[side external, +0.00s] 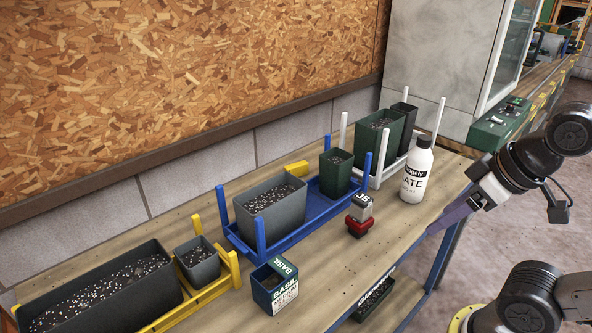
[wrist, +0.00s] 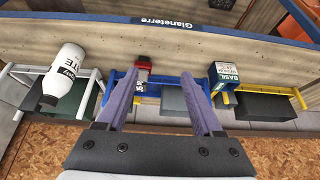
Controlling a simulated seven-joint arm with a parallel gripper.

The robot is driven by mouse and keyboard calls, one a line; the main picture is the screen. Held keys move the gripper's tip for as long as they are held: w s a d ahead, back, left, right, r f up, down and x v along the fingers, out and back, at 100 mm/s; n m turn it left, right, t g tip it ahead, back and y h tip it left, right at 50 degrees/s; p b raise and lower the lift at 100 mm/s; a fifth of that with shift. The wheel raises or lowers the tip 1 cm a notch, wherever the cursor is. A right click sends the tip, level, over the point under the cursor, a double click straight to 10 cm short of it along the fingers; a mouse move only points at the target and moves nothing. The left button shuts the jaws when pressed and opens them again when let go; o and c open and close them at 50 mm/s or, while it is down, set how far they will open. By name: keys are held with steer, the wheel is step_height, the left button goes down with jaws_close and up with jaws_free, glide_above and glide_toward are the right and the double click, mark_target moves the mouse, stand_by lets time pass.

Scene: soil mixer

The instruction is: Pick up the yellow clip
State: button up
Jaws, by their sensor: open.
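A small yellow block, which looks like the yellow clip (side external: 297,168), sits in the side view at the back of the blue rack (side external: 318,208), behind the gap between a grey pot (side external: 270,213) and a green pot (side external: 336,173). Only its top part shows. I cannot make it out in the wrist view. My gripper (side external: 440,222) has purple fingers and is at the right end of the bench, well to the right of the clip. In the wrist view my gripper (wrist: 158,77) shows its fingers spread, with nothing held between them.
A white bottle (side external: 416,172) stands near my gripper. A red-based stamp (side external: 360,215) and a basil box (side external: 275,285) stand on the bench (side external: 330,270) front. White (side external: 382,165) and yellow (side external: 225,268) racks flank the blue one; their upright posts stick up.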

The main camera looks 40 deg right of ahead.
steer(key=w+r+n, duration=0.9)
steer(key=w+r, duration=0.1)
steer(key=r, duration=0.4)
steer(key=w+r+n+y, duration=0.1)
steer(key=w+r+n, duration=0.3)
steer(key=w, duration=0.5)
steer(key=n+g+y, duration=0.1)
steer(key=n+g, duration=0.1)
steer(key=g, duration=0.1)
glide_above(297, 165)
steer(key=s+d, duration=0.1)
steer(key=d, duration=0.1)
step_height(297, 165, down, 28)
steer(key=shift+s+a+x, duration=0.1)
steer(key=shift+a+x, duration=0.05)
steer(key=shift+x, duration=1.45)
steer(key=shift+s+a+x, duration=0.15)
steer(key=shift+a+x, duration=0.05)
steer(key=shift+x, duration=1.45)
steer(key=shift+c, duration=0.3)
